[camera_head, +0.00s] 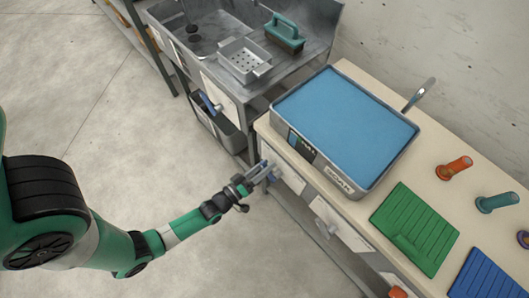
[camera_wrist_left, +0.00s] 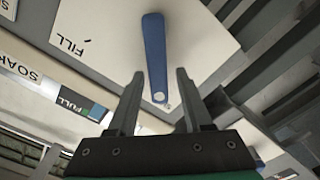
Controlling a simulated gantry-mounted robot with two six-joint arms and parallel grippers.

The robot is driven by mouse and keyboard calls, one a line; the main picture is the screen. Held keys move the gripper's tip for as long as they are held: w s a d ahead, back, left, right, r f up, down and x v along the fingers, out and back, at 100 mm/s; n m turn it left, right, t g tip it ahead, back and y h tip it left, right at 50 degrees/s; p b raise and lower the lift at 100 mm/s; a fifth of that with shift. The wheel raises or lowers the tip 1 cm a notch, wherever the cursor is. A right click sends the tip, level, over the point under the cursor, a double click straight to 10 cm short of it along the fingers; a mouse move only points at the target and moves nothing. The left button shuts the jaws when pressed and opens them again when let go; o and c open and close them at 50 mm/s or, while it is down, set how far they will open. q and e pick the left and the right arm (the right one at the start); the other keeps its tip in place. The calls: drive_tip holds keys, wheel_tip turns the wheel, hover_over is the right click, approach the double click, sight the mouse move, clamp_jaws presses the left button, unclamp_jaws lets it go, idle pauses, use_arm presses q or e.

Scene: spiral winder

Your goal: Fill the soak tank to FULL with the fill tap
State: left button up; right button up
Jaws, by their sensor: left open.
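The soak tank (camera_head: 318,166) stands on the bench, and blue water (camera_head: 345,120) lies close below its rim. A gauge (camera_head: 301,147) is on its front; in the wrist view the gauge (camera_wrist_left: 78,104) shows a green FULL mark. The fill tap's blue lever (camera_wrist_left: 155,50) is on a white plate marked FILL (camera_wrist_left: 78,42). My left gripper (camera_wrist_left: 158,76) is open, with its fingers on either side of the lever's round end. Whether they touch it I cannot tell. In the head view the gripper (camera_head: 268,171) is at the bench front, below the tank. My right gripper is out of view.
A curved metal spout (camera_head: 418,95) rises behind the tank. Another pale handle (camera_head: 326,228) is on the bench front to the right. Green mat (camera_head: 416,228) lies right.

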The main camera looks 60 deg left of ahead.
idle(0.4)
use_arm(q)
drive_tip(key=p+v, duration=0.2)
drive_tip(key=v, duration=0.9)
drive_tip(key=shift+s, duration=0.35)
drive_tip(key=shift+d, duration=0.1)
idle(0.6)
